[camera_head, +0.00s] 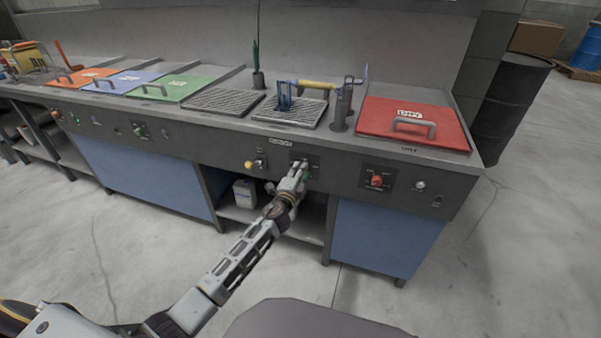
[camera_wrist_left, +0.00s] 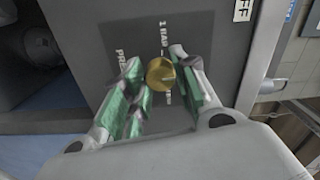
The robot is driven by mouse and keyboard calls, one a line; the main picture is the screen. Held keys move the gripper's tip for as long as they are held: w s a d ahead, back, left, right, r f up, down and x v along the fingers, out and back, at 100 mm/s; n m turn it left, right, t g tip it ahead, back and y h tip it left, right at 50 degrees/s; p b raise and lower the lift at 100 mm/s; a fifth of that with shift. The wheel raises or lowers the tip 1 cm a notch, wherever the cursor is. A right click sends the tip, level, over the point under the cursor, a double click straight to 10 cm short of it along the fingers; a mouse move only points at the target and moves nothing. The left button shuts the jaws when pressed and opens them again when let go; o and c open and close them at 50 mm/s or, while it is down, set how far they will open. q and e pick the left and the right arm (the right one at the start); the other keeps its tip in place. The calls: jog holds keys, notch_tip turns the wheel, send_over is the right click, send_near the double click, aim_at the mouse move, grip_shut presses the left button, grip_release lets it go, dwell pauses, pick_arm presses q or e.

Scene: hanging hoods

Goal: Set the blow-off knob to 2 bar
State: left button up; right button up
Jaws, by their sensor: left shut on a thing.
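The blow-off knob is a round brass knob (camera_wrist_left: 160,74) on a dark grey panel, with the white marking "1 BAR" above it and a partly hidden word at its left in the left wrist view. Other marks around it are covered by my fingers. My left gripper (camera_head: 302,172) reaches the front panel of the bench in the head view and hides the knob there. In the wrist view its green-padded fingers stand on both sides of the knob and are shut on it. I cannot read the knob's setting. My right gripper is not in view.
A yellow-tipped lever (camera_head: 249,164) sits just left of my gripper. A red knob (camera_head: 377,181) is on a black plate farther right. The red lid (camera_head: 385,125), with a handle, lies above on the bench. A white canister (camera_head: 245,194) stands in the open bay below.

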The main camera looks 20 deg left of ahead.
pick_arm(q)
jog(key=shift+d, duration=0.1)
dwell(0.3)
jog(key=o, duration=1)
jog(key=shift+s, duration=0.2)
jog(key=s, duration=1.1)
jog(key=shift+s+a, duration=0.25)
jog(key=shift+s, duration=0.05)
jog(key=shift+s+f, duration=0.1)
dwell(0.4)
